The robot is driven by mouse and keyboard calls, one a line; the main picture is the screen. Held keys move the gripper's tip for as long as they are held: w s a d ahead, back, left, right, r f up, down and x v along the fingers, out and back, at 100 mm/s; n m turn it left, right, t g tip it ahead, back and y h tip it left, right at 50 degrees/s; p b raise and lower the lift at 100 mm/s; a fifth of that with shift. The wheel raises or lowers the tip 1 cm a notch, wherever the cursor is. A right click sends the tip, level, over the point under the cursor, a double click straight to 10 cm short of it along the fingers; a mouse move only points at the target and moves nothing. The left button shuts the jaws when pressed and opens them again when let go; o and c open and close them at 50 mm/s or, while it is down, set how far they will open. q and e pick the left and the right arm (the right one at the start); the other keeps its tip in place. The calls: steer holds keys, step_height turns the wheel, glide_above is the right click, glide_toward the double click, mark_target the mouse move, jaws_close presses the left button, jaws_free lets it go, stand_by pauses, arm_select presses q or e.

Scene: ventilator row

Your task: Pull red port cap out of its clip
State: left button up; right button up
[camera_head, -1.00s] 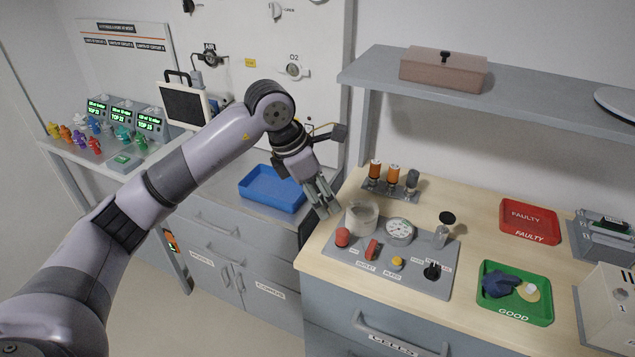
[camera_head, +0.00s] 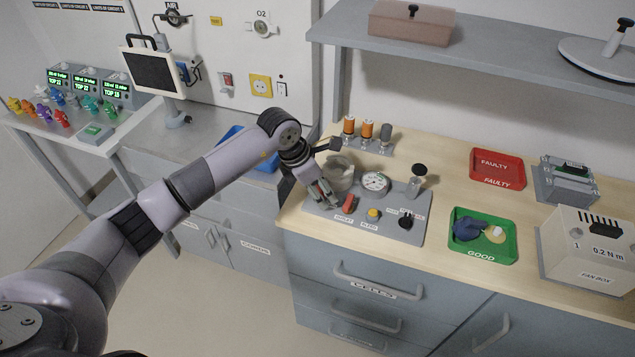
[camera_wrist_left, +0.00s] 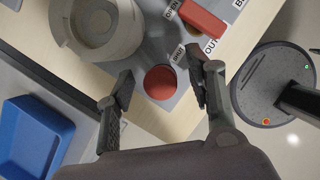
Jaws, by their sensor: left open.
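The red port cap (camera_wrist_left: 160,82) is a round red disc on the grey test panel (camera_head: 385,228). In the left wrist view it lies between the two fingers of my left gripper (camera_wrist_left: 160,92). The fingers are apart, with a gap on each side of the cap. In the head view my left gripper (camera_head: 325,195) is over the panel's left end and hides the cap. I cannot tell from these views how far the fingertips are above the panel. My right gripper is not in view.
A red lever (camera_wrist_left: 203,18) and a whitish round cup (camera_wrist_left: 100,28) stand close to the cap. The panel also carries a gauge (camera_head: 375,183), a yellow button (camera_head: 373,214) and a black knob (camera_head: 406,220). A green tray (camera_head: 483,252) and a red tray (camera_head: 497,168) lie further right.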

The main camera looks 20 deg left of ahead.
arm_select(q)
jaws_close()
steer(key=c, duration=0.7)
jaws_free()
jaws_close()
steer(key=shift+r, duration=0.25)
steer(key=shift+r+p, duration=0.7)
steer(key=shift+r, duration=0.7)
